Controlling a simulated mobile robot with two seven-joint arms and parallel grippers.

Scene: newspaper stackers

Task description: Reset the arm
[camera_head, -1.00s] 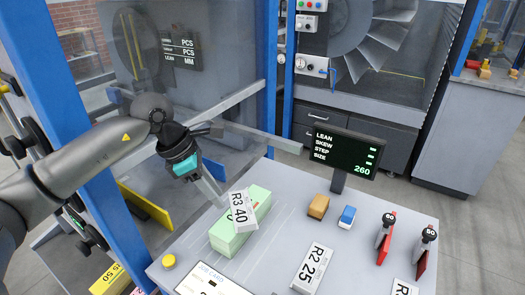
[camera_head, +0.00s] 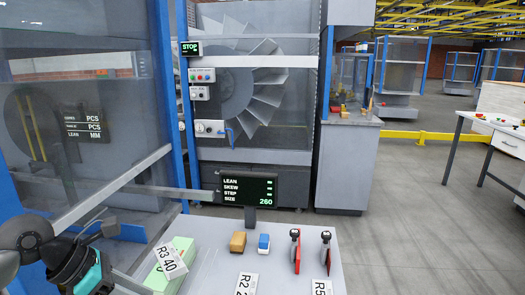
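My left arm reaches in at the lower left corner, with its black and teal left gripper (camera_head: 128,283) beside the left end of the table. The grey fingers run down toward the frame's bottom edge, just left of a pale green block (camera_head: 183,250). The fingertips are partly cut off, so I cannot tell whether they are open or touching anything. A white tag reading R3 40 (camera_head: 170,262) lies over the green block. My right gripper is not in view.
The grey table (camera_head: 215,236) holds a yellow-brown block (camera_head: 238,242), a blue and white block (camera_head: 264,243) and two red upright pieces with black knobs (camera_head: 296,252). A display (camera_head: 249,188) reading 260 stands at its back edge.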

